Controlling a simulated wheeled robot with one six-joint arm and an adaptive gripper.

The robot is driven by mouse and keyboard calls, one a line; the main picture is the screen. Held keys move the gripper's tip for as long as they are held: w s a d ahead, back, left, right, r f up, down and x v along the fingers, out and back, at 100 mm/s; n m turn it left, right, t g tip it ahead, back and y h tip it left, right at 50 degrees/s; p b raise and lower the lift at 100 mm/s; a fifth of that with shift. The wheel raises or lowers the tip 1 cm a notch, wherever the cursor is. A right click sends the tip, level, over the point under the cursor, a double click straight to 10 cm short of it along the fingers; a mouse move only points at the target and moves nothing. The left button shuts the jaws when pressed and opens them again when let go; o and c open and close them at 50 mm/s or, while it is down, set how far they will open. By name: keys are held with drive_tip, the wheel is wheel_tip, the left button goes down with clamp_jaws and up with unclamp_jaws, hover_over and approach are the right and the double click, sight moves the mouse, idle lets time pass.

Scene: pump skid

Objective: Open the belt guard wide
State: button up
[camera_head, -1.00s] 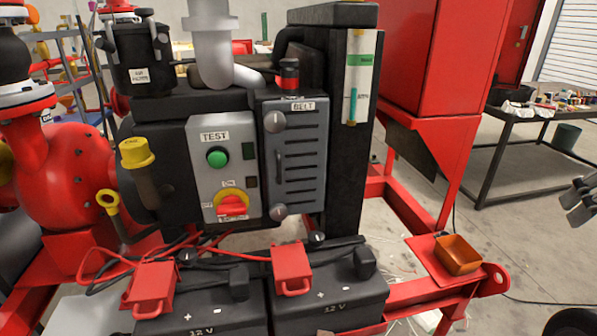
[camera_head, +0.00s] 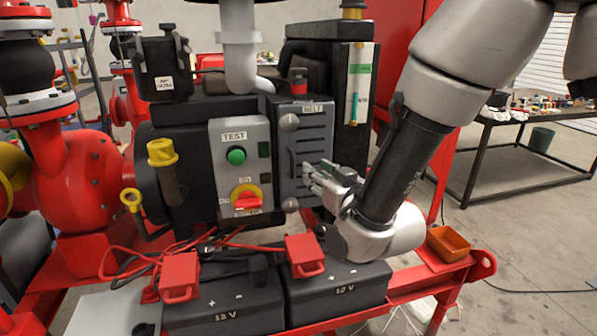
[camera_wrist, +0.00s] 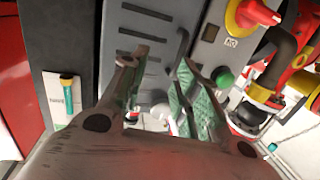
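The belt guard (camera_head: 318,137) is a grey slotted door labelled BELT on the front of the black pump housing. It looks closed. A dark vertical handle (camera_head: 292,163) is on its left side, with round grey knobs above (camera_head: 289,122) and below (camera_head: 290,204). My gripper (camera_head: 316,177) is in front of the guard's lower half, just right of the handle. In the wrist view my gripper (camera_wrist: 158,68) is open, its fingers apart. The handle (camera_wrist: 180,45) shows beyond the fingertips, nearer the right-hand finger; I cannot tell whether they touch. The guard (camera_wrist: 150,22) fills the space ahead.
The test panel (camera_head: 226,180), with green button and red-yellow switch, is left of the guard. Two black batteries (camera_head: 345,290) with red clamps (camera_head: 305,256) lie below. An orange bin (camera_head: 450,243) sits at right. A gauge strip (camera_head: 361,85) stands right of the guard.

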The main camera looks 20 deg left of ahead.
sight(293, 165)
drive_tip(key=shift+y, duration=0.4)
drive_tip(key=w+a, duration=0.1)
drive_tip(key=a, duration=0.1)
drive_tip(key=w+a, duration=0.1)
drive_tip(key=a, duration=0.1)
drive_tip(key=w+a, duration=0.1)
drive_tip(key=a, duration=0.2)
drive_tip(key=shift+w+f, duration=0.15)
drive_tip(key=shift+f, duration=0.1)
clamp_jaws()
